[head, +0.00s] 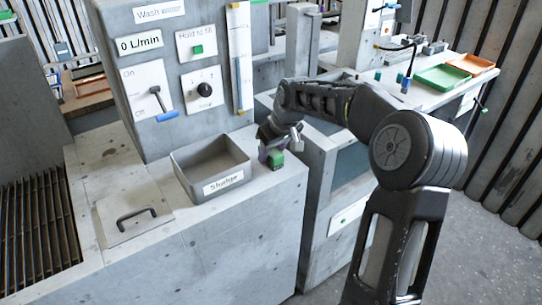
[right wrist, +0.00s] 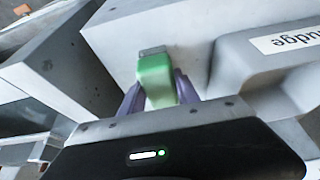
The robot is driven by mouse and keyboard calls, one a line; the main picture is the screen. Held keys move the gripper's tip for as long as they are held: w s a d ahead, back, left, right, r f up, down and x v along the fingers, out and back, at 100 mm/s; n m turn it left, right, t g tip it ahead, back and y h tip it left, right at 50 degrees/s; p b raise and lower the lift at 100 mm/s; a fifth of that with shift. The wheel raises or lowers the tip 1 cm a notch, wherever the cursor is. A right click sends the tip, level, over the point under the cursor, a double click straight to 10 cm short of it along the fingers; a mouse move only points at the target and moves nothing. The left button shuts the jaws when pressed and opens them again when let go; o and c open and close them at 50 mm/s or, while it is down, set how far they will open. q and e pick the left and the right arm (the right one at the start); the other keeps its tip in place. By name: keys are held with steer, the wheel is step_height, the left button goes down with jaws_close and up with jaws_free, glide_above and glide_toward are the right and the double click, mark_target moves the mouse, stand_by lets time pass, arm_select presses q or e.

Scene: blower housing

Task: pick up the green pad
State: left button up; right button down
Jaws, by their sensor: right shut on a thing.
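The green pad (head: 277,160) is a small green block at the right end of the concrete counter, just right of the sludge tray. My right gripper (head: 270,154) reaches down to it from above. In the right wrist view the green pad (right wrist: 156,80) sits between the two purple fingers of my right gripper (right wrist: 160,90), which is shut on it. A small grey piece shows at the pad's far end. I cannot tell whether the pad still touches the counter. My left gripper is not in view.
The grey tray labelled Sludge (head: 242,163) stands close to the left of the gripper. A lid with a handle (head: 133,222) lies further left. The control panel (head: 185,75) rises behind. Green (head: 442,78) and orange (head: 472,64) trays sit on the far bench.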

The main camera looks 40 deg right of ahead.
step_height(320, 180, up, 10)
steer(key=shift+r, duration=0.1)
stand_by(0.5)
stand_by(0.4)
steer(key=c, duration=1.4)
jaws_free()
steer(key=c, duration=0.7)
